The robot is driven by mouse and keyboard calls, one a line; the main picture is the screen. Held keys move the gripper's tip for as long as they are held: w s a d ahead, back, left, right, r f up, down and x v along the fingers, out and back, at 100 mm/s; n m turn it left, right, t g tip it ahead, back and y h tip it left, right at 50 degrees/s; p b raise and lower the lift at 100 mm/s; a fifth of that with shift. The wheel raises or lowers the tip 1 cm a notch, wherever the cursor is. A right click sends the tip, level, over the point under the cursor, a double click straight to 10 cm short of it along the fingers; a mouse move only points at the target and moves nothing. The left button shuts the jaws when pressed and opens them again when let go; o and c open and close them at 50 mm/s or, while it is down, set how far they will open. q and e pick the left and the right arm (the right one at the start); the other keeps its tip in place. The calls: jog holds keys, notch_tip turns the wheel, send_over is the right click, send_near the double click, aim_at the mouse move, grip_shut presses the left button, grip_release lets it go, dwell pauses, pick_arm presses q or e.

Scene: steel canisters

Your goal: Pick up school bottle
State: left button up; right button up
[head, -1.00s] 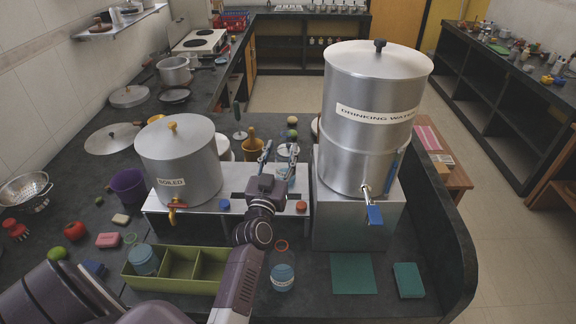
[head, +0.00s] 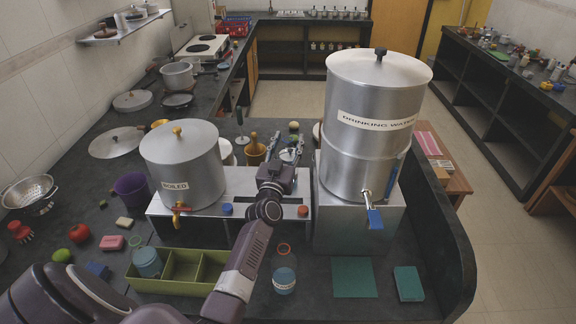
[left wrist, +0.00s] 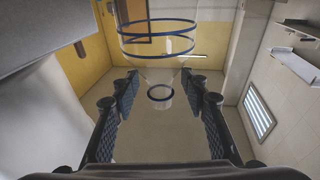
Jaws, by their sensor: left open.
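A clear bottle (head: 284,276) with an orange ring at its mouth and a pale label stands on the dark counter, in front of the steel stand. A second clear vessel with blue bands (left wrist: 157,27) shows in the left wrist view, ahead of and between my fingers; in the head view my gripper mostly hides that spot. I cannot read which one is the school bottle. My left gripper (head: 287,150) is open over the steel stand, between the two canisters; its spread fingers also show in the left wrist view (left wrist: 160,78). My right gripper is out of view.
The boiled canister (head: 182,165) is close on the left and the tall drinking water canister (head: 350,140) close on the right. A blue cap (head: 227,208) and an orange cap (head: 303,211) lie on the stand (head: 245,222). A green divided tray (head: 160,286) is in front.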

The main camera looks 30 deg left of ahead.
pick_arm(q)
jog(key=shift+c, duration=0.7)
grip_shut()
jog(key=shift+s, duration=0.1)
jog(key=shift+d, duration=0.1)
